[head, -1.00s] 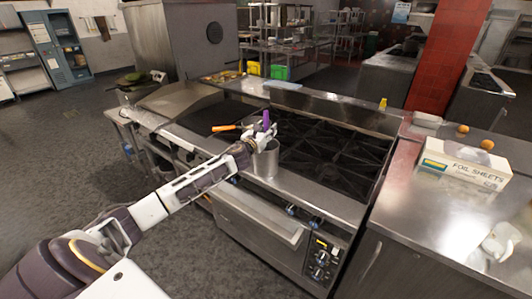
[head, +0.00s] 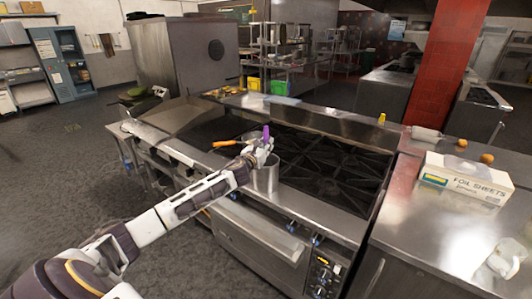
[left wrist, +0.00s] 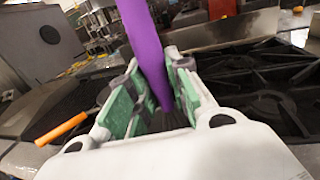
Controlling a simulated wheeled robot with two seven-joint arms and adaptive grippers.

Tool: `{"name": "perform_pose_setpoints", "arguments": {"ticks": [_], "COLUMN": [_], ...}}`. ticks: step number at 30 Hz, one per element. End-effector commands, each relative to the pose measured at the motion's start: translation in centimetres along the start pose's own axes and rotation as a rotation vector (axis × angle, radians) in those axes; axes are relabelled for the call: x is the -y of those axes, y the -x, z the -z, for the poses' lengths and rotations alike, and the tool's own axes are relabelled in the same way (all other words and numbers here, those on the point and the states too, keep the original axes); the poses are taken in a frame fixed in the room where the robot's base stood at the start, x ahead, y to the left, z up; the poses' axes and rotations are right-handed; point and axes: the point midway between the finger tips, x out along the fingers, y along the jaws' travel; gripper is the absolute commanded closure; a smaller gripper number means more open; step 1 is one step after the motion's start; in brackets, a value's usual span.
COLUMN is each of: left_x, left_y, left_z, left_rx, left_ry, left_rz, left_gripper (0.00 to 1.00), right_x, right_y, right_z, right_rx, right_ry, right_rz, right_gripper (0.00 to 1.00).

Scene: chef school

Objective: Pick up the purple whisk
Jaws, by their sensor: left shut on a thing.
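The purple whisk (head: 266,134) shows as a purple handle standing up at my left gripper (head: 260,150), above the stove. In the left wrist view the purple handle (left wrist: 143,45) runs down between the green-padded fingers of the gripper (left wrist: 155,92). The gripper is shut on it. The whisk's lower end is hidden by the gripper. A steel pot (head: 265,178) stands on the stove just below and beside the gripper. I cannot tell whether the whisk's end is inside it.
A pan with an orange handle (head: 224,144) lies left of the gripper; the handle also shows in the left wrist view (left wrist: 62,129). Black burner grates (head: 330,165) lie to the right. A foil sheets box (head: 465,178) stands on the right counter (head: 430,225).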

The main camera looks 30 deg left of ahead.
Motion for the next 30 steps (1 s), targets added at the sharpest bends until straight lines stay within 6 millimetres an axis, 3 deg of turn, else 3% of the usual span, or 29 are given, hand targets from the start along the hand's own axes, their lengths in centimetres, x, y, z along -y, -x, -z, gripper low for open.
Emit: {"name": "perform_pose_setpoints", "arguments": {"ticks": [8, 24, 30], "left_x": [0.0, 0.0, 0.0], "left_y": [0.0, 0.0, 0.0], "left_z": [-1.8, -8.4, -9.6], "left_rx": [0.004, 0.004, 0.002], "left_ry": [-0.002, -0.001, 0.000], "left_rz": [0.001, 0.000, 0.000], "left_gripper": [1.00, 1.00, 1.00], "right_x": [0.0, 0.0, 0.0], "right_y": [0.2, 0.7, 0.8], "right_z": [0.0, 0.1, 0.1], "right_rx": [0.000, 0.000, 0.000], "right_ry": [0.000, 0.000, 0.000], "right_rz": [0.000, 0.000, 0.000], "right_gripper": [0.68, 0.68, 0.68]}}
